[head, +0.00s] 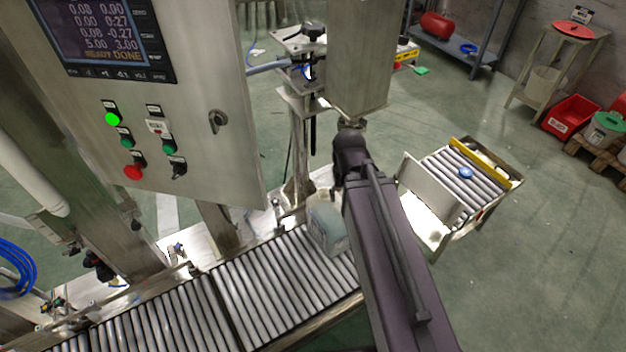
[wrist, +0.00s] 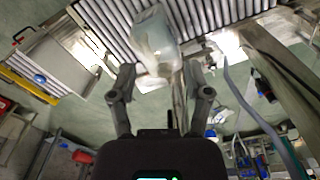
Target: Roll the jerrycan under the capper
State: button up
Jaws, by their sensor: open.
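The jerrycan (head: 327,228) is a translucent pale blue-white container standing on the roller conveyor (head: 262,288), partly hidden by my arm in the head view. In the wrist view the jerrycan (wrist: 153,38) lies ahead of my gripper (wrist: 159,78). Its near end shows in the gap between the two fingertips; I cannot tell if either finger touches it. My gripper is open. In the head view its fingers are hidden. A steel housing (head: 360,60) hangs above and behind the jerrycan, beside a stand with a black knob (head: 314,32); I cannot tell which is the capper.
A steel control cabinet (head: 195,110) with a display and lit green button stands over the conveyor at left. A short roller section (head: 478,185) with a yellow bar and a blue cap (head: 466,173) lies past a steel plate (head: 430,186) at right. Open green floor lies beyond.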

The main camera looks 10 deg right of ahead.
jog(key=shift+o, duration=1.2)
jog(key=shift+w+f, duration=0.1)
jog(key=shift+w, duration=0.05)
jog(key=n+b, duration=0.5)
jog(key=b, duration=1.4)
send_over(313, 201)
notch_tip(313, 201, down, 19)
jog(key=shift+f, duration=0.1)
notch_tip(313, 201, down, 14)
jog(key=b, duration=1.4)
jog(key=shift+r, duration=0.2)
